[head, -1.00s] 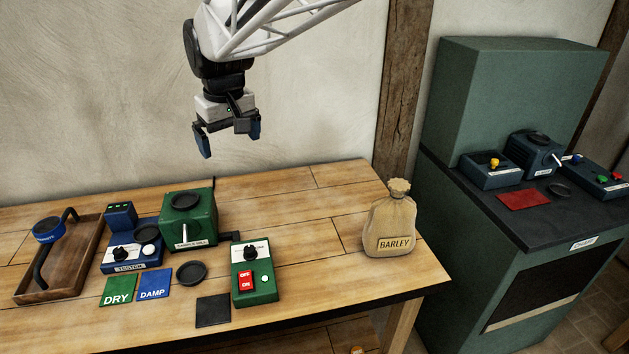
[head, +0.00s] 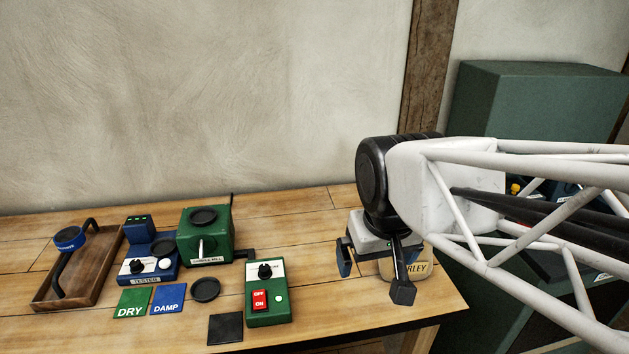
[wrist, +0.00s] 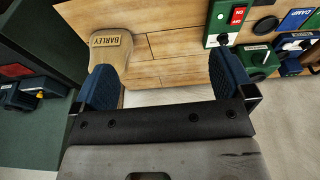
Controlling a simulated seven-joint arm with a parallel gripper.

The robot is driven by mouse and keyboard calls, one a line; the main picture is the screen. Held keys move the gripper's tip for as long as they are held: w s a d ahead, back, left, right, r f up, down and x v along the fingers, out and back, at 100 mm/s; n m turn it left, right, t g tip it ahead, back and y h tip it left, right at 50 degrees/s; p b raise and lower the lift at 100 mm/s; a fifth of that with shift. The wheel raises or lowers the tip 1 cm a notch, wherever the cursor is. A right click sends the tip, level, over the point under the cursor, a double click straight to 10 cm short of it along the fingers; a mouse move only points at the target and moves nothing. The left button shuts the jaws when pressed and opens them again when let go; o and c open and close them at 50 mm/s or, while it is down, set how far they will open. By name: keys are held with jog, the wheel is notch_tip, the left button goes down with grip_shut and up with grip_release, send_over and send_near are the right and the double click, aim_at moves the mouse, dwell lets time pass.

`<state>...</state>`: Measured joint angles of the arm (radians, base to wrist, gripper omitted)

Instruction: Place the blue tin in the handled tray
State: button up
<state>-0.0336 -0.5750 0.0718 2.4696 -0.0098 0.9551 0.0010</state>
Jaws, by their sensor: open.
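My gripper (head: 373,277) is on the right side of the bench, well away from the tin and tray, in front of the barley sack (head: 416,270). In the wrist view my gripper (wrist: 163,82) has its blue fingers wide apart with nothing between them.
The green sample mill (head: 205,236), blue tester (head: 150,270), green switch box (head: 270,305), black dish (head: 205,289), DRY card (head: 131,303), DAMP card (head: 168,299) and black pad (head: 225,328) lie between tray and gripper. A green cabinet (head: 530,100) stands behind my arm.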

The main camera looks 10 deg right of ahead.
jog(key=shift+m, duration=0.3)
jog(key=shift+s+d+f, duration=0.25)
jog(key=shift+s+f, duration=0.1)
jog(key=shift+s, duration=0.2)
jog(key=shift+s+d+f, duration=0.2)
jog(key=shift+s+f, duration=0.1)
jog(key=shift+s, duration=0.3)
jog(key=shift+s+d+f, duration=0.25)
jog(key=shift+s+f, duration=0.1)
jog(key=shift+s, duration=0.2)
